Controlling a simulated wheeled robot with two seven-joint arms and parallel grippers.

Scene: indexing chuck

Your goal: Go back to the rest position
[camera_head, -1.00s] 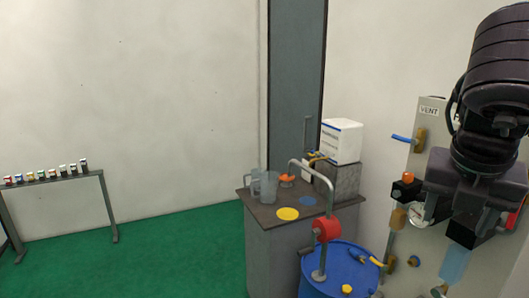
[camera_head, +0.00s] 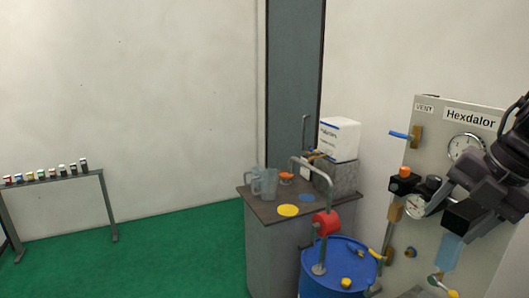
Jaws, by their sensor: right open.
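My right gripper (camera_head: 449,205) is at the right, in front of the grey-white panel (camera_head: 433,122) marked "Hexdalor". Its dark jaws are open and point down and to the left, with nothing seen between them. It overlaps the panel beside a round gauge (camera_head: 414,207) and a black block with an orange cap (camera_head: 404,173). I cannot tell whether it touches the panel. A pale blue tube (camera_head: 448,252) shows below the jaws. My left gripper is out of view.
A blue drum (camera_head: 330,272) with a red-handled pump (camera_head: 325,223) stands left of the panel. Behind it, a grey cabinet (camera_head: 272,248) bears clear jugs (camera_head: 268,184) and a white box (camera_head: 339,139). A rack (camera_head: 108,205) with small cans stands far left. The green floor (camera_head: 175,255) between is clear.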

